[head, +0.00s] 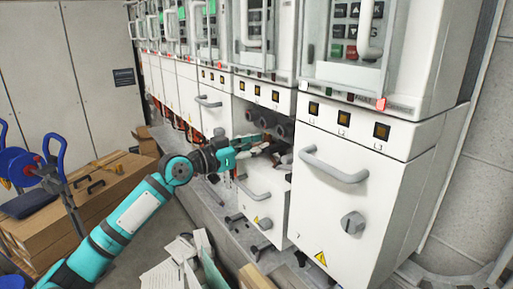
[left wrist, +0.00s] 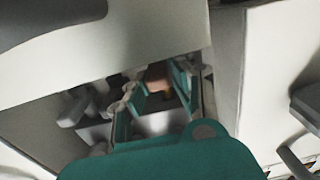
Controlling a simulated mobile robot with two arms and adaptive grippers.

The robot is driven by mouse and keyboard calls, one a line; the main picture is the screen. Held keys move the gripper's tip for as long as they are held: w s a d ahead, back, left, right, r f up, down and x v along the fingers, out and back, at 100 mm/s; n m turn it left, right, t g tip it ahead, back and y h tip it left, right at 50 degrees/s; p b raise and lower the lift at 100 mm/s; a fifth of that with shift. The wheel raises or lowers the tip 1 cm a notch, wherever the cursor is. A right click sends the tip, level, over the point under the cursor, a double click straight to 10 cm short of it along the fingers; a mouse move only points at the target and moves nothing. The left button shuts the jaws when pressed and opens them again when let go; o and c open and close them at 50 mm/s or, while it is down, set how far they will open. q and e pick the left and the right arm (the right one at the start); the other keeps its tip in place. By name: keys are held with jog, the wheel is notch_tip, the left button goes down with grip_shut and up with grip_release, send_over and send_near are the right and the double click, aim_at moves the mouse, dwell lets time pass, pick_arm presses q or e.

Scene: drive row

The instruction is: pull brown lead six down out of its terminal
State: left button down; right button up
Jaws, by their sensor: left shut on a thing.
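My left gripper (head: 262,143) reaches into the open terminal compartment of the second drive cabinet from the right. In the left wrist view its teal fingers (left wrist: 158,92) are closed around a small brown piece (left wrist: 158,74), which looks like the brown lead. The lead's own run and the terminal it belongs to are mostly hidden by the gripper in the head view. Dark round terminals (head: 279,130) show in the compartment just above and right of the fingers. I cannot tell whether the lead's end is still inside its terminal. My right gripper is not in view.
The cabinet's front cover (head: 262,196) stands lowered below the opening. A closed cabinet (head: 345,185) with a bar handle stands close on the right. More drives run away to the left. Wooden boxes (head: 85,200) and a blue-handled reel (head: 22,165) are at the left; papers lie on the floor.

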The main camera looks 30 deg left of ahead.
pick_arm(q)
jog(key=shift+f, duration=0.3)
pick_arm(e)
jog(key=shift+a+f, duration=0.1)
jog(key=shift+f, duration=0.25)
pick_arm(q)
jog(key=c, duration=1.2)
grip_release()
jog(key=shift+o, duration=0.2)
jog(key=shift+s+a, duration=0.15)
jog(key=shift+s, duration=0.15)
jog(key=v, duration=1.1)
jog(key=shift+s, duration=0.2)
